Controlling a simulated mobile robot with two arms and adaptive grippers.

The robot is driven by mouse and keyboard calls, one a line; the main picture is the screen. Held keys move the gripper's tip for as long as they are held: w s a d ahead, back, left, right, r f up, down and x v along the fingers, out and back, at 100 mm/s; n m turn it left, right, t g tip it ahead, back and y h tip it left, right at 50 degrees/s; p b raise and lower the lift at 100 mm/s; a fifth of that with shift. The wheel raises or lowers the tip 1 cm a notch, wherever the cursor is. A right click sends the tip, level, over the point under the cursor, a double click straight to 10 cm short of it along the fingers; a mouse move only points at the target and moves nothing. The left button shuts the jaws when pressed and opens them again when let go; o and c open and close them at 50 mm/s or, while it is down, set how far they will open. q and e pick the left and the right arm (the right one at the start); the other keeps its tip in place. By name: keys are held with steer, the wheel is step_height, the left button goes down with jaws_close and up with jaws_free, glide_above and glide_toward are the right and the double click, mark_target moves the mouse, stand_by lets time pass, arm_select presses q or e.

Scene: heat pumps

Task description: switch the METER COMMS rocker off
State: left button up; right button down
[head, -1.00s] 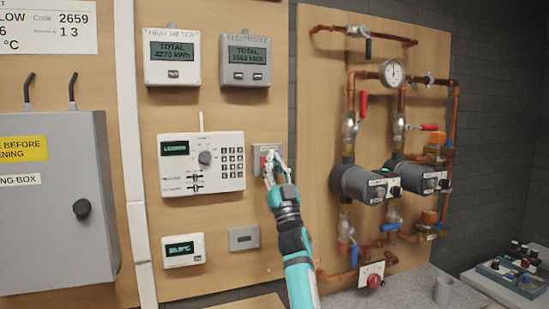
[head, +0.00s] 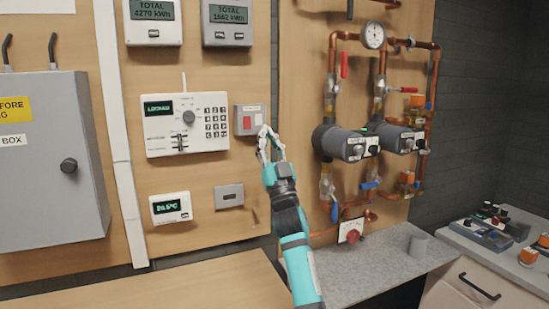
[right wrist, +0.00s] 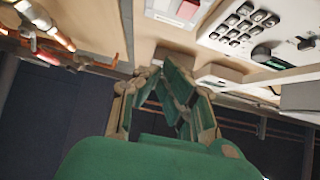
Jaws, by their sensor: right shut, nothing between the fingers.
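The grey switch box (head: 258,111) with a red rocker (head: 247,122) is on the wooden board, right of the white keypad controller. Its label is too small to read. The box and its red rocker (right wrist: 187,9) also show at the top of the right wrist view. I cannot tell which way the rocker is tipped. My right gripper (head: 265,132) is shut and empty, just right of and below the rocker, in front of the board's right edge. It appears apart from the rocker. In the right wrist view its fingertips (right wrist: 155,70) meet. My left gripper is not in view.
The keypad controller (head: 187,124) is left of the switch. A thermostat (head: 171,208) and a small grey plate (head: 229,196) are below. Copper pipes and pumps (head: 345,143) are to the right. A wooden worktop (head: 190,285) lies below the board.

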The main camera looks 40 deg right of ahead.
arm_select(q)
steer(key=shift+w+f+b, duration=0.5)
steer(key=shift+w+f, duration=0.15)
arm_select(e)
steer(key=s, duration=0.1)
steer(key=s+f, duration=0.1)
steer(key=s, duration=0.1)
steer(key=s+a+f, duration=0.1)
steer(key=shift+s+f, duration=0.15)
steer(key=shift+s, duration=0.2)
steer(key=shift+w, duration=0.1)
